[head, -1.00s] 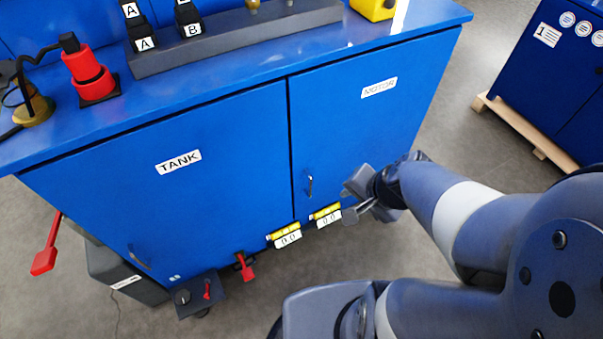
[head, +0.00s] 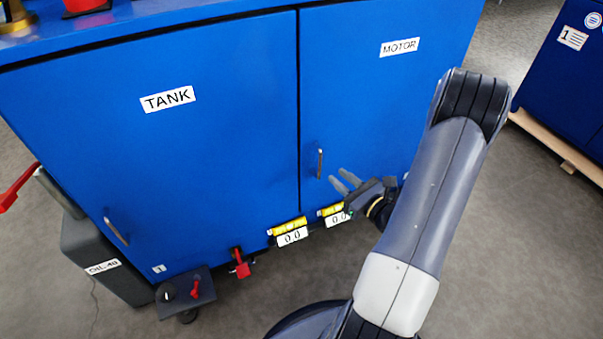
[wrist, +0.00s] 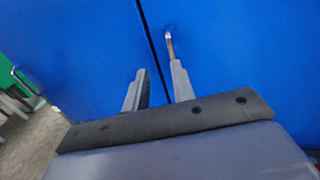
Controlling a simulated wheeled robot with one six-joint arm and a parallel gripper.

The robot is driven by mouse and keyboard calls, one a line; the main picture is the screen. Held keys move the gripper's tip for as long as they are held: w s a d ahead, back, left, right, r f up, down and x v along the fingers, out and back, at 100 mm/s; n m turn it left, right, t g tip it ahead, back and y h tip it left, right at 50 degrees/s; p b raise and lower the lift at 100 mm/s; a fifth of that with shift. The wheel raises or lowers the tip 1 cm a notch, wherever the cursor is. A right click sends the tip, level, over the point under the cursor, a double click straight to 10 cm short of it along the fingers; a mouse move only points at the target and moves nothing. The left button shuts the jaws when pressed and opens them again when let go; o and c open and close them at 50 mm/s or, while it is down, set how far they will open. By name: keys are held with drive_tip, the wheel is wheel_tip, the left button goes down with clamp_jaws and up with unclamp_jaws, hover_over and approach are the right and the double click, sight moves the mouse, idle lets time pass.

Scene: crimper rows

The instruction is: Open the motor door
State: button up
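The blue motor door (head: 375,95) is on the right of the cabinet front, labelled MOTOR, and looks closed. Its small metal handle (head: 319,163) stands upright near the door's left edge. My gripper (head: 338,181) is just right of and slightly below the handle, with its two fingers apart and nothing between them. In the wrist view, the handle (wrist: 170,46) rises beyond the tip of the right finger, and the finger hides its lower end. I cannot tell whether that finger touches it. The seam at the door's left edge shows between the fingers.
The blue tank door (head: 200,140) is on the left, closed, with its own handle (head: 116,231). Yellow-topped gauges (head: 290,232), a red lever (head: 240,263) and a dark OIL-40 box (head: 95,260) sit low along the cabinet. Another blue cabinet (head: 565,75) stands at right.

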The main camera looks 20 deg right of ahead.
drive_tip(key=d+f+m, duration=0.1)
drive_tip(key=b, duration=0.1)
hover_over(319, 178)
drive_tip(key=shift+w+d+t+h, duration=0.15)
drive_tip(key=shift+w+t+h, duration=0.15)
drive_tip(key=shift+h, duration=0.1)
drive_tip(key=shift+c, duration=0.6)
clamp_jaws()
